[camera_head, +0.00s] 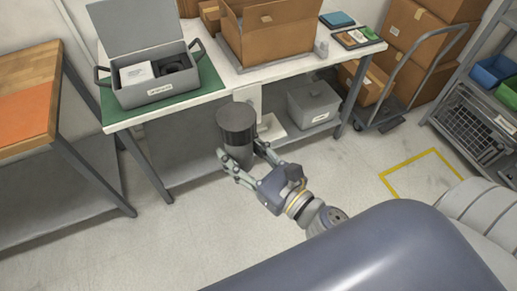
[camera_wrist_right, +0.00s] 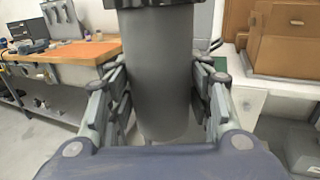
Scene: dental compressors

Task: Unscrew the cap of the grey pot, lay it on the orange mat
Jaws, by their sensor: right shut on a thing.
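The grey pot (camera_head: 239,151) is upright in the air in front of the white table, held by my right gripper (camera_head: 244,164). Its dark cap (camera_head: 237,119) is on top. In the right wrist view the pot's grey body (camera_wrist_right: 158,80) fills the middle between both fingers (camera_wrist_right: 160,105), which press on its sides; the cap (camera_wrist_right: 155,3) shows only at the top edge. The orange mat (camera_head: 25,116) lies on the wooden table at the left, with no cap on it in the visible part. My left gripper is not in view.
A grey open case (camera_head: 158,88) stands on a green mat (camera_head: 206,92) on the white table (camera_head: 262,75). An open cardboard box (camera_head: 268,45) stands beside it. A grey lidded bin (camera_head: 313,103) sits on the lower shelf. A cart with boxes (camera_head: 383,100) stands right. Floor in front is clear.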

